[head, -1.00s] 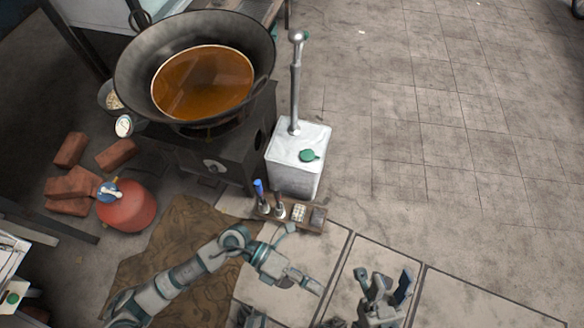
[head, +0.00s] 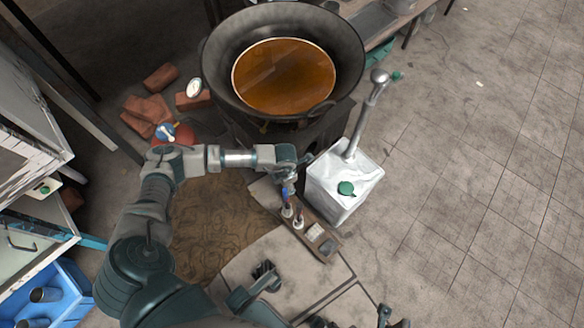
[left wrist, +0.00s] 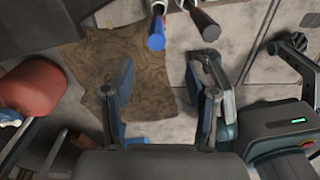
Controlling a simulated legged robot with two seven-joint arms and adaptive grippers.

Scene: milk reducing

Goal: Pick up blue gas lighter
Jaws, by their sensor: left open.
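At the bottom edge of the head view, part of what may be my right gripper (head: 385,316) is cut off.
A similar dark-handled item (left wrist: 205,24) stands close beside the lighter. The tray (head: 327,248) also holds small boxes. A wok (head: 345,55) of brown liquid sits on the stove behind. Floor at right is clear.

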